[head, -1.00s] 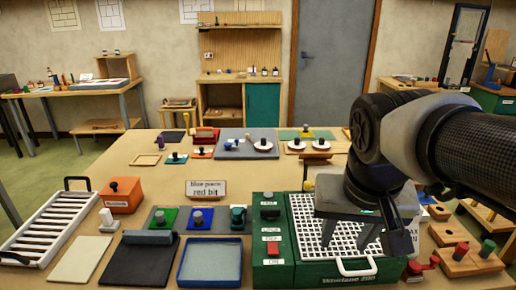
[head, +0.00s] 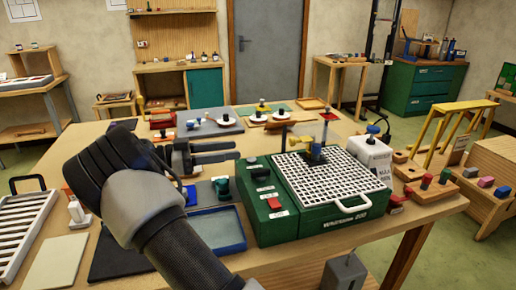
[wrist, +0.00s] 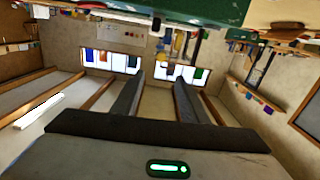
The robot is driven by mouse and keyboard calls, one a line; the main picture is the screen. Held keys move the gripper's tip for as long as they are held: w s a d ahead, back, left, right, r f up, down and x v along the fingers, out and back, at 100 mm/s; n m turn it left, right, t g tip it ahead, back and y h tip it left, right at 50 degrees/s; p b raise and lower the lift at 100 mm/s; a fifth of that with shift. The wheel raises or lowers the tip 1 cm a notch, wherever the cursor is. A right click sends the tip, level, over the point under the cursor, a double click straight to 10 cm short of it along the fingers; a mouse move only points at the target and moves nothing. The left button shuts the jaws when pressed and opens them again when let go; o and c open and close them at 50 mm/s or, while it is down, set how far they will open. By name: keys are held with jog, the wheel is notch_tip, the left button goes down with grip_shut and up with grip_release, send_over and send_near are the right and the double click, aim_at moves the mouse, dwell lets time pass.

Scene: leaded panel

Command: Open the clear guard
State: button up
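The green grinder (head: 322,212) stands on the table at the centre right of the head view, with a white grid top (head: 340,180) and a white front handle. A thin post with a red-edged piece (head: 329,116) rises at the back of the grid, with a small dark and bluish part (head: 316,152) below it. I cannot tell for sure which part is the clear guard. My gripper (head: 237,151) is left of the grinder, above the table, fingers pointing right. In the wrist view my gripper (wrist: 158,85) has two fingers apart with nothing between them.
A white bottle-like container (head: 374,158) stands right of the grinder. A blue-rimmed tray (head: 243,240) lies under and beside my arm. The grinder's dark switch panel (head: 266,190) faces my gripper side. Wooden blocks with coloured knobs (head: 432,183) stand at the right edge.

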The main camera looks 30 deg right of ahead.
aim_at(290, 141)
jog(key=shift+h, duration=0.3)
jog(key=x, duration=1.7)
jog(key=shift+w+f, duration=0.1)
jog(key=shift+w, duration=0.05)
grip_shut()
